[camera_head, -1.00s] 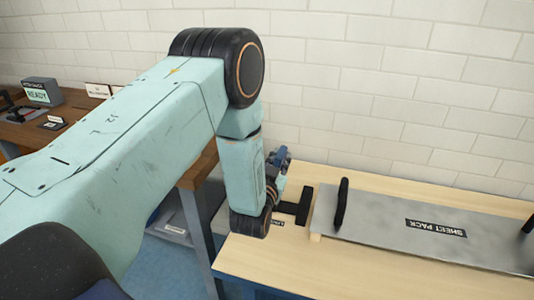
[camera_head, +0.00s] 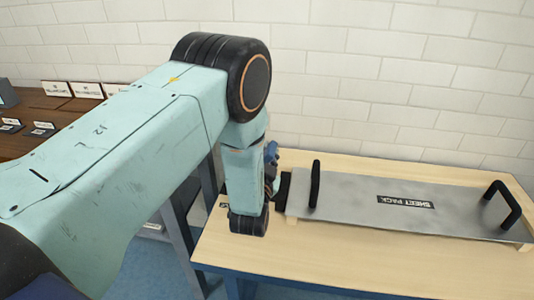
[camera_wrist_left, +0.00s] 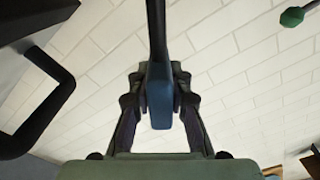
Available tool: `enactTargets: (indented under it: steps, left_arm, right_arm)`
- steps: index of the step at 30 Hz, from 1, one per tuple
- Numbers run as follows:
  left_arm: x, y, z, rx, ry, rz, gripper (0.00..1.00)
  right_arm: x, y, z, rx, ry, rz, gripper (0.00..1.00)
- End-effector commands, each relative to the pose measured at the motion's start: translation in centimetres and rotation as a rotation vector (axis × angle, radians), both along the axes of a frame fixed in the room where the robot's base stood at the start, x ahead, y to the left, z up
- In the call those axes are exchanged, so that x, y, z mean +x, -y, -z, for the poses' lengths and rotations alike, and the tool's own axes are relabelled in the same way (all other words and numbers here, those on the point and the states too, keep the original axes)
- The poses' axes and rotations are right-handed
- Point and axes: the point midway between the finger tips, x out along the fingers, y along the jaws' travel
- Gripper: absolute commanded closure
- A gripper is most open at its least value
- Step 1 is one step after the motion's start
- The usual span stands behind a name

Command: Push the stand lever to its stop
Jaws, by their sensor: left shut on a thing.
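In the left wrist view, a dark bar with a blue end (camera_wrist_left: 160,95), which looks like the stand lever, comes down from the top between the two fingers of my left gripper (camera_wrist_left: 160,112). The fingers are shut on its blue part. In the head view a small patch of blue (camera_head: 272,153) shows just right of my left forearm, above the table's left end; the arm hides most of the gripper and lever there. A black piece (camera_head: 283,187) lies on the table beside the sheet pack's left end. My right gripper is not in view.
A grey sheet pack (camera_head: 355,200) with two black handles lies on the wooden table (camera_head: 310,250). A darker bench (camera_head: 55,112) with small signs stands at the left. A white brick wall (camera_head: 400,80) is behind. The table's front strip is clear.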

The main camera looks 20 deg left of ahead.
Motion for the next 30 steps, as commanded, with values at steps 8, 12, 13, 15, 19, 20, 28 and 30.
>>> enactTargets:
  steps: [8, 12, 13, 15, 19, 20, 28, 30]
  left_arm:
    - [-0.1, 0.5, 0.5, 0.005, -0.015, 0.018, 0.74]
    - [-0.1, 0.5, 0.4, 0.003, -0.012, 0.015, 0.62]
    - [-0.1, 0.4, 0.4, 0.002, -0.012, 0.014, 0.59]
    - [-0.1, 0.4, 0.3, 0.002, -0.01, 0.013, 0.58]
    - [-0.1, 0.3, 0.3, 0.001, -0.008, 0.009, 0.58]
    - [-0.1, 0.3, 0.2, 0.001, -0.008, 0.009, 0.58]
    - [-1.9, 0.8, 0.3, 0.002, -0.009, 0.01, 0.58]
    - [-3.2, 1.1, 0.3, 0.002, -0.011, 0.011, 0.58]
  right_arm:
    - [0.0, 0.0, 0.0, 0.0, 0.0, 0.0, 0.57]
    - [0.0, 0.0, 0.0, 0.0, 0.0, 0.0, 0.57]
    - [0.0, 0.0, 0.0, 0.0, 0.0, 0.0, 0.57]
    - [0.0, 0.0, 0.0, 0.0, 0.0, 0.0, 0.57]
    - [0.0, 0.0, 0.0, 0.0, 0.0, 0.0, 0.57]
    - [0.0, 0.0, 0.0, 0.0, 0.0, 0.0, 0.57]
    - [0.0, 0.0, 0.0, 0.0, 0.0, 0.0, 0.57]
    - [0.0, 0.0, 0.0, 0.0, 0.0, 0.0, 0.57]
